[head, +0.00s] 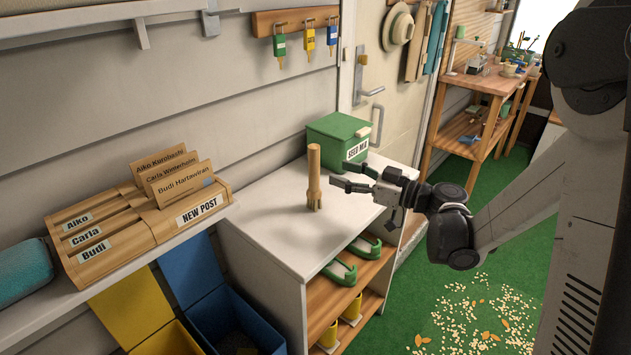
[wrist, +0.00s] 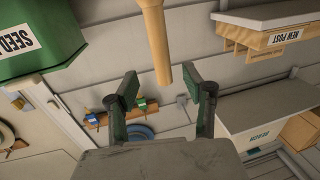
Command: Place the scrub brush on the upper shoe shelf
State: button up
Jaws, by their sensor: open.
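A wooden tool (head: 313,178) with a long handle and a wider, notched foot, which looks like the scrub brush, stands upright on the white cabinet top (head: 262,232). Its handle (wrist: 156,42) also shows in the wrist view, in line with the gap between my fingers. My gripper (head: 345,177) is open and empty, just right of the brush, with its fingers pointing at it. The fingers (wrist: 161,82) stand apart in the wrist view. The upper shoe shelf (head: 319,296) is under the cabinet top and holds green shoes (head: 341,271); its inner part is hidden.
A green seed box (head: 338,135) stands behind my gripper on the cabinet top. Yellow boots (head: 329,335) stand on the lower shelf. A wooden letter sorter (head: 130,246) is on the left ledge, above yellow and blue bins (head: 236,322). Seeds (head: 480,315) are scattered on the green floor.

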aim_at(319, 167)
jog(key=shift+x, duration=4.35)
jog(key=shift+f, duration=0.1)
jog(key=shift+c, duration=0.5)
grip_shut()
